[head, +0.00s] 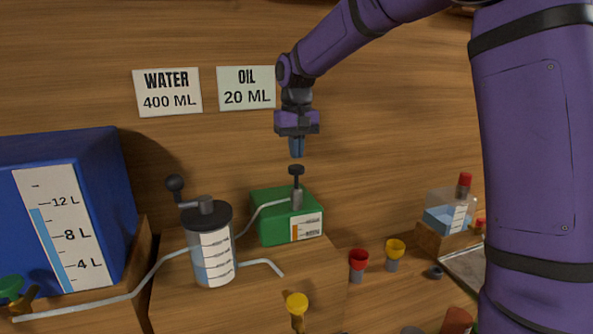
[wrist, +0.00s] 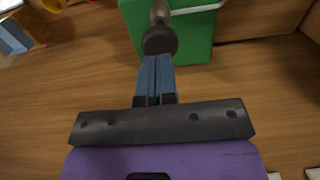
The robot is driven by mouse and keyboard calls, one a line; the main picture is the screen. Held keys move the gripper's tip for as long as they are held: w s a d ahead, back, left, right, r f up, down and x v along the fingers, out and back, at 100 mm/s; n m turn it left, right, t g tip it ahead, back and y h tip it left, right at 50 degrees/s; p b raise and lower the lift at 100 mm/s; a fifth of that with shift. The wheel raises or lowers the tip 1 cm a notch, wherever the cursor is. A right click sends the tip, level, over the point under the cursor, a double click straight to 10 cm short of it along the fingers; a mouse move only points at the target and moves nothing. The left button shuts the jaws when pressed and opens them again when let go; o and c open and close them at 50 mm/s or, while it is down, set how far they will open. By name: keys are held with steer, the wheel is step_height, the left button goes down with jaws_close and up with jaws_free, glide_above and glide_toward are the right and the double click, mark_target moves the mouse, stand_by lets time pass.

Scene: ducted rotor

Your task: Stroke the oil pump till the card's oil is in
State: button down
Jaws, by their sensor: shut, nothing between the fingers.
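The oil pump (head: 297,188) has a dark knob on a grey stem and stands on top of a green oil can (head: 270,226) on a wooden block. The can's white gauge strip (head: 307,228) shows an orange-brown level in its lower part. An oil card (head: 246,88) on the wall reads 20 ML. My gripper (head: 297,154) is shut and empty, pointing down just above the pump knob. In the wrist view, the blue fingertips (wrist: 156,62) are close to the dark knob (wrist: 160,39); I cannot tell whether they touch there, but the head view shows a small gap.
A lidded mixing vessel (head: 212,258) with a crank stands left of the can, joined by grey pipes. A blue water tank (head: 65,210) is at far left, and a water card (head: 167,92) reads 400 ML. Red (head: 358,262) and yellow (head: 395,252) funnel-topped pieces stand to the right.

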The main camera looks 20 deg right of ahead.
mark_target(296, 166)
steer(key=shift+f, duration=2.8)
steer(key=shift+r, duration=2.85)
step_height(296, 166, up, 6)
